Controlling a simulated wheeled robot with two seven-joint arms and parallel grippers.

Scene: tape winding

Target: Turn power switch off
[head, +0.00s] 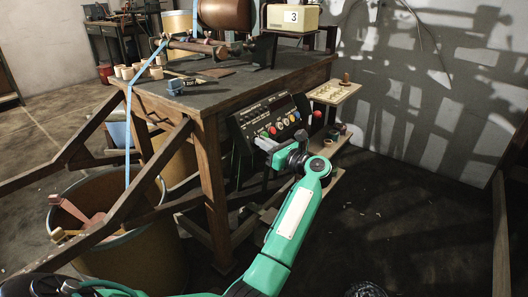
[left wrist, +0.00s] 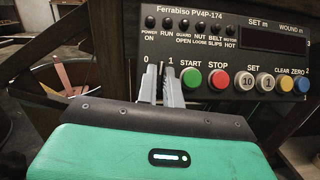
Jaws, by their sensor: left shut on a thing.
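The control panel (head: 275,118) is a dark box on the right side of the wooden bench. In the left wrist view the panel (left wrist: 215,45) shows POWER ON at its left end, with marks 0 and 1 below the small lamps. My left gripper (head: 266,143) is at the panel's lower left. In the left wrist view its two grey fingers (left wrist: 161,86) reach up to the 0 and 1 marks, close together. My right gripper is not in view.
Green START (left wrist: 191,79) and red STOP (left wrist: 218,80) buttons sit just right of my fingers, with more knobs beyond. A small shelf (head: 335,91) stands right of the panel. A large bin (head: 137,250) and slanted wooden beams are at left.

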